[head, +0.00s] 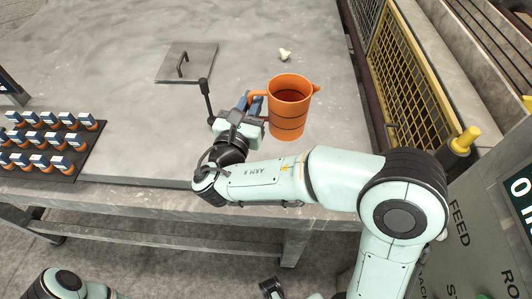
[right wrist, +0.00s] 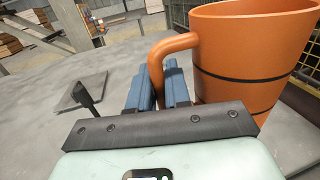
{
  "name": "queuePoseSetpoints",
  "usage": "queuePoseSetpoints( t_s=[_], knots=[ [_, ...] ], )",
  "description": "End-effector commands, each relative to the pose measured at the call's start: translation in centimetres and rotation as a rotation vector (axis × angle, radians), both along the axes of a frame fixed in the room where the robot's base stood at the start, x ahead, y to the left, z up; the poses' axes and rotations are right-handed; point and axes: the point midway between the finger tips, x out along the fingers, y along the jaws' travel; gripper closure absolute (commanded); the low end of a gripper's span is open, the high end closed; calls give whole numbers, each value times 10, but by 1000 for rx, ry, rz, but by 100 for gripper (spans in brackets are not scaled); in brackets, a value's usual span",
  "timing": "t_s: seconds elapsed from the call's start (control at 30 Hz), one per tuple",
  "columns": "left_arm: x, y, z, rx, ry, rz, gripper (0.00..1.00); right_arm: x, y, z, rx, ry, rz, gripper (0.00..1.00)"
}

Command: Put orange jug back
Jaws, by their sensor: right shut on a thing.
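The orange jug (head: 290,112) is upright near the right side of the grey table, with dark bands around it and its spout to the right. It looks dark red inside. My right gripper (head: 253,99) is at its left side, shut on the handle. In the right wrist view the blue fingers (right wrist: 163,78) close around the handle, and the jug (right wrist: 240,50) fills the right. I cannot tell whether its base touches the table. Of my left arm only parts show at the bottom edge of the head view; its fingers cannot be made out.
A grey plate with a dark handle (head: 168,72) lies farther back left. A small cream-coloured piece (head: 285,54) lies behind the jug. A dark tray (head: 72,172) with several orange-and-white bottles is at the left. A yellow mesh guard (head: 405,75) bounds the right.

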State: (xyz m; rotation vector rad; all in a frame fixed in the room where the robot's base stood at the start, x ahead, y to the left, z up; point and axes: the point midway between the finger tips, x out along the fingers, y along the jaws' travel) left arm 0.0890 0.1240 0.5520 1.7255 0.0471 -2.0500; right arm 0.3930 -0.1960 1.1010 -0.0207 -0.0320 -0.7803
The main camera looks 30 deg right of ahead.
Motion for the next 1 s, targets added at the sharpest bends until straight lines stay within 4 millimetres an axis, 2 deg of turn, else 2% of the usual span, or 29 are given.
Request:
queuePoseSetpoints(
  t_s=[0.03, 0.1, 0.3, 0.4, 0.67, 0.83, 1.0],
  knots=[
    [-1, 0, -5, 0, 2, 0, 47, 0, 0, -19, -6, 8, 0, 100],
    [-3, 0, -9, 0, 3, 0, 47, 0, 0, -38, -6, 7, -1, 100],
    [-5, 0, -19, 0, 6, 0, 47, 0, 0, -91, -5, 6, 0, 100],
    [-3, 0, -21, 1, 0, 2, 47, 0, 0, -110, -4, 4, -1, 100],
    [-2, 0, -24, 2, -7, 2, 47, 0, 0, -135, -1, 3, -1, 100],
    [0, 0, -29, 3, -14, 5, 47, 0, 0, -161, -3, 4, -1, 100],
    [1, 0, -29, 4, -17, 5, 47, 0, 0, -169, -1, -1, -1, 100]
  ],
)
